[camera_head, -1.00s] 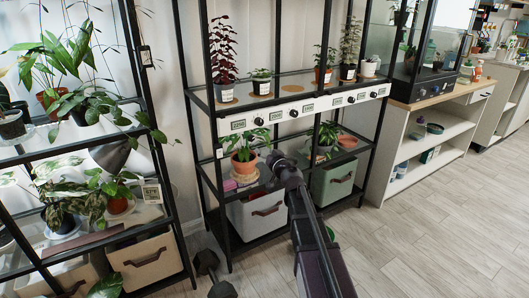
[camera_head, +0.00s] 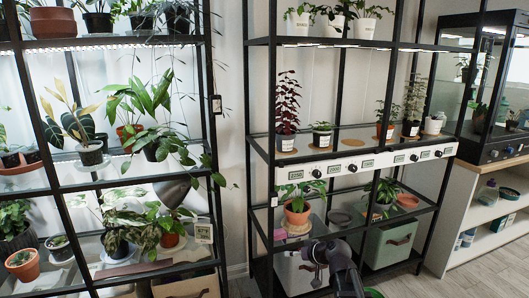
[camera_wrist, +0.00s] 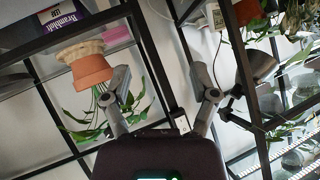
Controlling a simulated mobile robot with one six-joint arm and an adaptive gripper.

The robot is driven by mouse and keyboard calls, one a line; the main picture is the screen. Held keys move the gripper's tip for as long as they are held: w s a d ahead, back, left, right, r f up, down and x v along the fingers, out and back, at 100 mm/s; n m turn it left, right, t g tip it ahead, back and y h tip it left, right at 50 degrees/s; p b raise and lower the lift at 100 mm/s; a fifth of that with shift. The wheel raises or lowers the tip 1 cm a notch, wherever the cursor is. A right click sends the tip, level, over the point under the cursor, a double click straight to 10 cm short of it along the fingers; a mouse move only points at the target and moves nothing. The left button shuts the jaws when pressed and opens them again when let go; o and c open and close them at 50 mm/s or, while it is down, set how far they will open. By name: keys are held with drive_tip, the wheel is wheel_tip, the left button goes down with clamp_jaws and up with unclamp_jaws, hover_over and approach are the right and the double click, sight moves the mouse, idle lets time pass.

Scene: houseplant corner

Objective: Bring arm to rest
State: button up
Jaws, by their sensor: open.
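My arm rises from the bottom edge in the camera_head view, and my gripper (camera_head: 318,254) is at its end in front of the middle rack's lower shelf. In the wrist view my gripper (camera_wrist: 166,85) has its two fingers spread wide with nothing between them. A leafy plant in a terracotta pot (camera_head: 297,215) stands on a cork saucer (camera_head: 292,231) above and left of the gripper. The wrist picture is upside down and shows that pot (camera_wrist: 92,70) beside one finger, apparently not held.
The middle rack (camera_head: 250,150) holds several potted plants, with a white bin (camera_head: 296,272) and a green bin (camera_head: 391,243) below. A crowded plant rack (camera_head: 215,120) stands at left. A white shelf unit (camera_head: 482,222) is at right. Wooden floor (camera_head: 470,275) is clear at lower right.

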drive_tip(key=s+d+f+m+g+h+p, duration=0.1)
drive_tip(key=s+d+f+m+g+h, duration=0.2)
drive_tip(key=s, duration=0.7)
drive_tip(key=s+d+f+m+g+h, duration=0.1)
drive_tip(key=s+d+f+g+h, duration=0.3)
drive_tip(key=s, duration=0.6)
wheel_tip(320, 180, up, 34)
drive_tip(key=g+p, duration=0.1)
drive_tip(key=p, duration=3.3)
drive_tip(key=shift+w+a+r+p, duration=0.15)
drive_tip(key=shift+a+r+p, duration=0.1)
drive_tip(key=shift+a+p, duration=0.1)
drive_tip(key=shift+c, duration=1.3)
drive_tip(key=shift+d, duration=0.1)
